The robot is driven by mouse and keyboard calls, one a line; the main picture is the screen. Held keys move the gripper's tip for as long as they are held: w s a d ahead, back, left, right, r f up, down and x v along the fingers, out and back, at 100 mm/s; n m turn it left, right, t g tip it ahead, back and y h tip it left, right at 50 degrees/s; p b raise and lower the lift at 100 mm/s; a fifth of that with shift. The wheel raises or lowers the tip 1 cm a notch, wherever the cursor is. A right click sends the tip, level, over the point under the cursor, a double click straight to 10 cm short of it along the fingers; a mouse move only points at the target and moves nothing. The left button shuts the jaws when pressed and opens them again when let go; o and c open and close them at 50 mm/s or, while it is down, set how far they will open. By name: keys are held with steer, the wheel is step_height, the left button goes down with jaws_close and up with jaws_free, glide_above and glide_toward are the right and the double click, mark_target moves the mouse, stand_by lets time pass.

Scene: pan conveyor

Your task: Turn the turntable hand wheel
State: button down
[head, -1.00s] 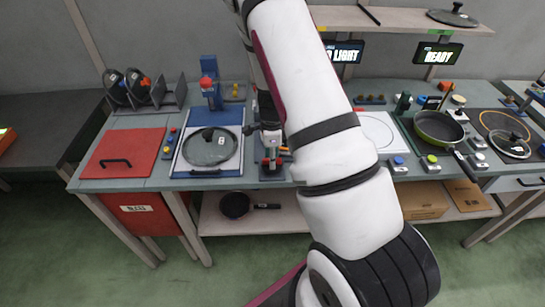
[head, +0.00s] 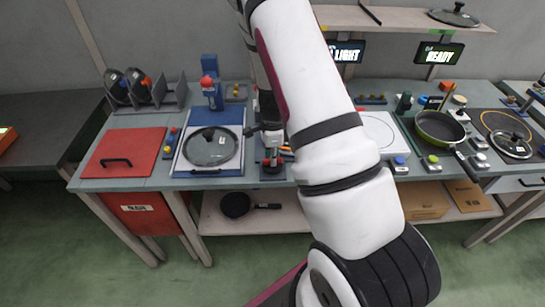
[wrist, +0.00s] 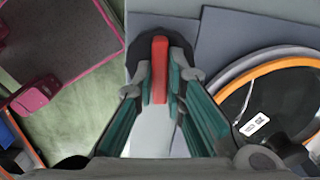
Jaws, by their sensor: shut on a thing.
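In the wrist view, a red grip bar (wrist: 160,66) sits between the two fingers of my gripper (wrist: 160,88), which is shut on it. A dark round part (wrist: 183,40), seemingly the hand wheel, shows behind the bar and is mostly hidden by the fingers. In the head view, my gripper (head: 272,148) points down at a small dark stand between the blue board and my arm. The wheel is too small and covered there to make out. A white round plate (head: 378,130), possibly the turntable, lies right of my arm, partly hidden by it.
A blue board (head: 228,118) with a glass lid (head: 210,147) lies left of my gripper. Further left are a red panel (head: 122,153) and a rack of lids (head: 160,94). A green pan (head: 439,127) stands at the right. A shelf (head: 335,15) runs above.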

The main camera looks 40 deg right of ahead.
steer(key=n, duration=0.9)
steer(key=shift+n+b, duration=0.3)
steer(key=shift+n, duration=0.1)
steer(key=n, duration=0.4)
steer(key=shift+n+p, duration=0.3)
steer(key=shift+n, duration=2.2)
steer(key=c, duration=1.6)
jaws_free()
steer(key=shift+c, duration=0.2)
steer(key=shift+r, duration=0.15)
step_height(320, 180, up, 12)
